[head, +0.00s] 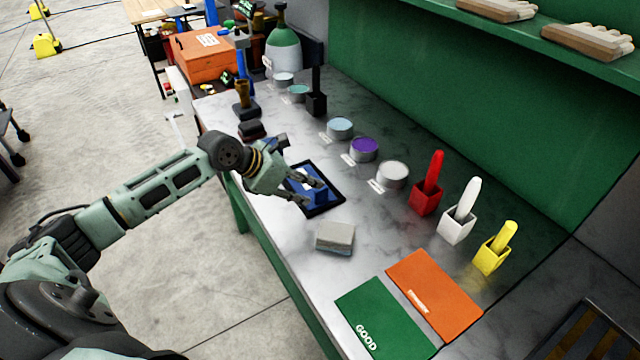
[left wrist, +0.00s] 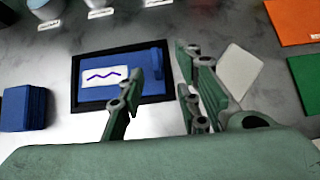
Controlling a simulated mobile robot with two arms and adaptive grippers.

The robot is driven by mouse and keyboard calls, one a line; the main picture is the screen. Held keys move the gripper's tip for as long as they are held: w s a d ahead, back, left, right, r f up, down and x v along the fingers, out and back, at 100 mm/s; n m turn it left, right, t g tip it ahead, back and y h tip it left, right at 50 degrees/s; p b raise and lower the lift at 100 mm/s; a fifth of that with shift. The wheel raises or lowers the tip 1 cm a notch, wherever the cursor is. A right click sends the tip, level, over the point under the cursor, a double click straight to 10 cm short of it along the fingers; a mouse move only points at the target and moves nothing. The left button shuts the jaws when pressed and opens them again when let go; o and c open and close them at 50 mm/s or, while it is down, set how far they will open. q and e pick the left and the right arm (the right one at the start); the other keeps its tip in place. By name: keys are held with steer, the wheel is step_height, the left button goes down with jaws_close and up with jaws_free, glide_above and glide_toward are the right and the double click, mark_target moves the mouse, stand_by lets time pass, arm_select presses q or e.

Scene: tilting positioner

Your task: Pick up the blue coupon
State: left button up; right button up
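A black-rimmed tray (head: 340,205) with a blue inside lies on the steel bench. In the left wrist view the tray (left wrist: 75,85) holds a white card (left wrist: 105,75) with a dark wavy line and a raised blue piece (left wrist: 158,54) at its right end. A separate blue stack (left wrist: 25,108) lies left of the tray. Which blue thing is the coupon I cannot tell for sure. My left gripper (head: 314,195) is above the tray with its fingers apart and nothing seen between them. It partly hides the tray. My right gripper is not in view.
A grey sponge-like block (head: 335,237) lies in front of the tray. Green (head: 385,315) and orange (head: 435,295) mats lie nearer. Round tins (head: 364,149) line the back; red (head: 427,195), white (head: 456,226) and yellow (head: 490,255) holders stand right. A dark stand (head: 316,100) rises behind.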

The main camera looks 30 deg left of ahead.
mark_target(316, 191)
arm_select(q)
steer(key=shift+w+d+f, duration=0.2)
steer(key=shift+w+f, duration=0.05)
steer(key=shift+f, duration=0.05)
steer(key=shift+p+x, duration=0.3)
steer(key=shift+x, duration=0.5)
steer(key=w+f, duration=0.2)
steer(key=f, duration=0.1)
steer(key=shift+d+p, duration=0.25)
steer(key=shift+p, duration=0.1)
steer(key=shift+w+d+f, duration=0.2)
steer(key=shift+w+f, duration=0.15)
jaws_close()
steer(key=shift+w+r, duration=0.15)
steer(key=shift+r, duration=0.05)
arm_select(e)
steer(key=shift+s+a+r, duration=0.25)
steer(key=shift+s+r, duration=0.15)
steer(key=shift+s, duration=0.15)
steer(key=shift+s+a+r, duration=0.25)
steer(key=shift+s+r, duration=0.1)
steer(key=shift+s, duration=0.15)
